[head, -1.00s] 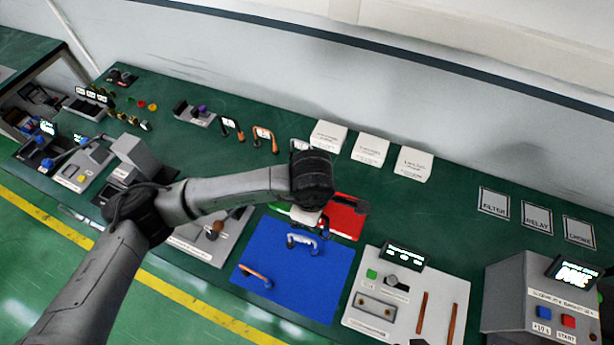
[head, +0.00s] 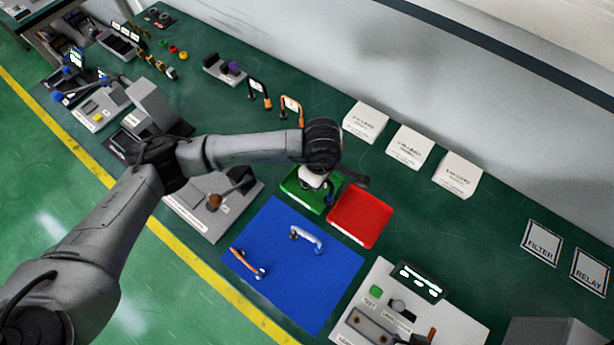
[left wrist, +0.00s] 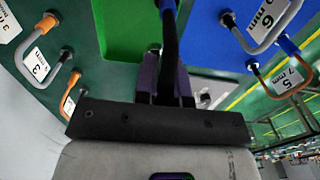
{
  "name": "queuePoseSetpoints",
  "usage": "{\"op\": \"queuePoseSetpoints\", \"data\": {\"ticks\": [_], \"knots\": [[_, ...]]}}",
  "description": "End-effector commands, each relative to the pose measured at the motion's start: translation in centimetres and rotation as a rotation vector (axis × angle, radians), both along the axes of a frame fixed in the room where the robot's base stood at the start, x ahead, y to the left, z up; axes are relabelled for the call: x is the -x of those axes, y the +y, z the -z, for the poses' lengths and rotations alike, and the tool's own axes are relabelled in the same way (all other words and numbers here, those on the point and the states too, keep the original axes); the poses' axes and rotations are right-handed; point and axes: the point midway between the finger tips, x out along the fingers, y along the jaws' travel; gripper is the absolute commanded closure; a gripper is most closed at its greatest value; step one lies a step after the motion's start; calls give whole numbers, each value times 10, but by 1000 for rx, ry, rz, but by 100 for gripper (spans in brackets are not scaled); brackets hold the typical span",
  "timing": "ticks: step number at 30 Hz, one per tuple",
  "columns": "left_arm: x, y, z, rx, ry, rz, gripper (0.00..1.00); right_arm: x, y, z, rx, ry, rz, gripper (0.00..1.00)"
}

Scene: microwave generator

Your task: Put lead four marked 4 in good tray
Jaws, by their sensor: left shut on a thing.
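My left gripper (head: 318,188) is over the green tray (head: 297,197) in the head view, its tips partly hidden by the wrist. In the left wrist view its purple fingers (left wrist: 166,82) are shut on a dark lead (left wrist: 170,35) with a blue end. The held lead's number does not show. Part of the green tray (left wrist: 122,30) lies beyond it. A grey lead marked 6 (left wrist: 262,20) and an orange lead marked 5 (left wrist: 290,80) are on the blue mat or near it. My right gripper is not in view.
A red tray (head: 360,216) adjoins the green tray. The blue mat (head: 300,275) holds a grey lead (head: 307,239) and an orange lead (head: 247,263). Two labelled leads (head: 291,108) stand behind. White boxes (head: 410,147) line the back. A test panel (head: 385,315) is at the front right.

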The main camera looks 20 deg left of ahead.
Motion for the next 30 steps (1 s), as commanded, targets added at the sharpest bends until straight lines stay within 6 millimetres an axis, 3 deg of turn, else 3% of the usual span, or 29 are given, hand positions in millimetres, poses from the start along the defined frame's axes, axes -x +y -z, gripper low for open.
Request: {"op": "queuePoseSetpoints", "data": {"ticks": [3,9,16,25,30], "knots": [[-7,20,12,0,2,-2,100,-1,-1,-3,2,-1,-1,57],[-15,38,24,1,-1,0,100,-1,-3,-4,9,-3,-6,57],[-16,42,30,1,0,1,100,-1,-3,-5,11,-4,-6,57],[-16,41,64,2,1,0,100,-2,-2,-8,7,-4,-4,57],[-16,41,67,1,-1,2,100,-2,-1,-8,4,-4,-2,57]]}}
